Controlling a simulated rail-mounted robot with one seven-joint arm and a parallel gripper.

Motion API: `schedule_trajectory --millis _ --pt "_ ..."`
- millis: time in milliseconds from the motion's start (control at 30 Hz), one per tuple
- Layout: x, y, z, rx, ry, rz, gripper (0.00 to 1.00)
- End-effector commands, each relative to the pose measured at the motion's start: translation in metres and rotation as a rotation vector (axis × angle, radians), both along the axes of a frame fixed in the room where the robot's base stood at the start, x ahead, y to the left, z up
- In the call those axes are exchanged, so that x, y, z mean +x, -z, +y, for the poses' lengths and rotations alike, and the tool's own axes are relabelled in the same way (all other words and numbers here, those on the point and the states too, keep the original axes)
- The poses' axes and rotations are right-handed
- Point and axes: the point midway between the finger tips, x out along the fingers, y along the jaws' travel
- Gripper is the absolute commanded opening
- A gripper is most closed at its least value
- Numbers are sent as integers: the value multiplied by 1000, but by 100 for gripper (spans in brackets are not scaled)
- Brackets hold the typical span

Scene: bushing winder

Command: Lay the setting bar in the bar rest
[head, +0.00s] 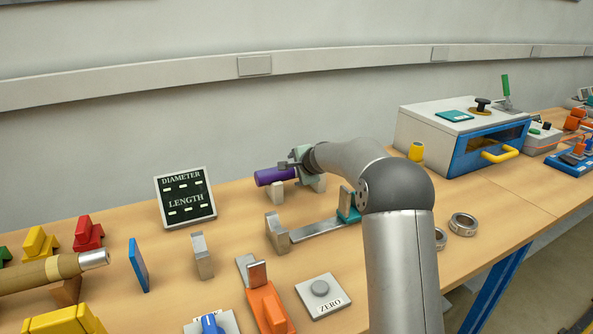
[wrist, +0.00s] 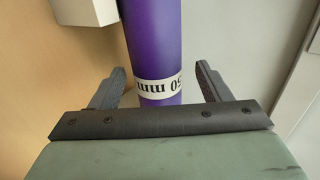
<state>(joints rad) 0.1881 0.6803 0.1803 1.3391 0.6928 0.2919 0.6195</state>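The setting bar, a purple cylinder (head: 275,176), lies level at the back middle of the bench in the head view. In the wrist view the purple bar (wrist: 157,40) runs up the middle, with a white band reading "50 mm". My gripper (head: 294,165) is at the bar's right end. In the wrist view my gripper (wrist: 160,70) is open, with one finger on each side of the bar and a visible gap at both. My gripper hides the bar's right end.
A DIAMETER/LENGTH display (head: 186,197) stands left of the bar. A grey-jawed gauge (head: 320,230) lies in front, beneath my arm. A ZERO button (head: 320,293) and an orange stand (head: 268,305) are nearer. A blue-fronted box (head: 462,140) stands to the right, with metal rings (head: 463,224) before it.

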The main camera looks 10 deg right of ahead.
Motion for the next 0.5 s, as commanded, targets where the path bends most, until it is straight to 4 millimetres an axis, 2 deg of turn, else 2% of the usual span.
schedule_trajectory --millis 200,333,500 --pt "-1 3 0 1 -1 5 70" --pt "-5 -2 -2 1 0 3 70" --pt "-27 -18 -8 0 2 0 70"
